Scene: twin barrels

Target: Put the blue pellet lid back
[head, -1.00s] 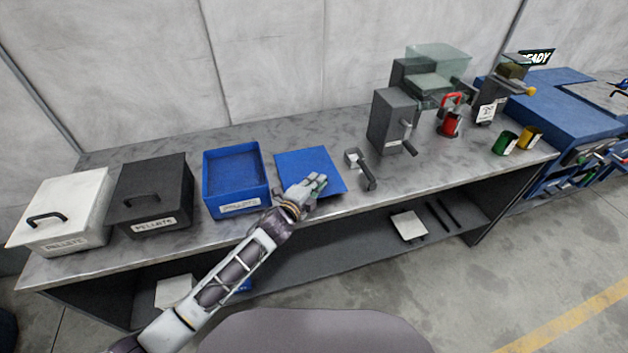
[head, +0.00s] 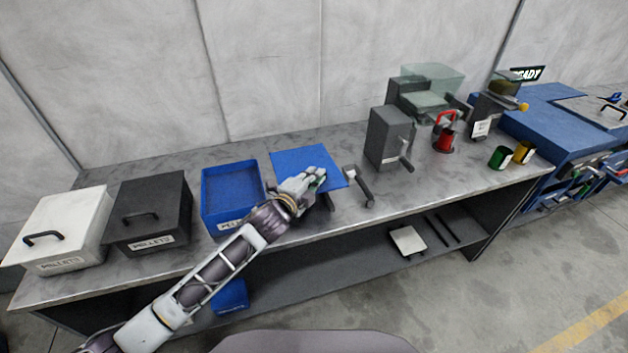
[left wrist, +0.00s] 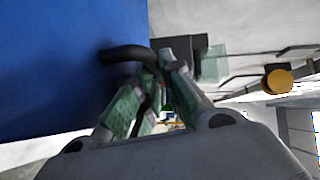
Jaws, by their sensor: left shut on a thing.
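The blue lid (head: 300,162) is a flat square plate beside the open blue pellet box (head: 231,190) in the head view. My left gripper (head: 318,180) is over the lid's front right part and shut on its dark handle. In the left wrist view the dark handle (left wrist: 125,53) runs from the blue lid (left wrist: 55,70) to between the green-padded fingers of my left gripper (left wrist: 150,95). The lid appears just above the bench; the exact gap is hard to tell. The box's label is partly hidden by my left arm. My right gripper is out of view.
A white pellet box (head: 62,225) and a black pellet box (head: 150,212), both lidded, stand left of the blue box. A dark handled tool (head: 360,185) lies just right of the lid. A grey crank machine (head: 390,137) and a red canister (head: 445,137) stand farther right.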

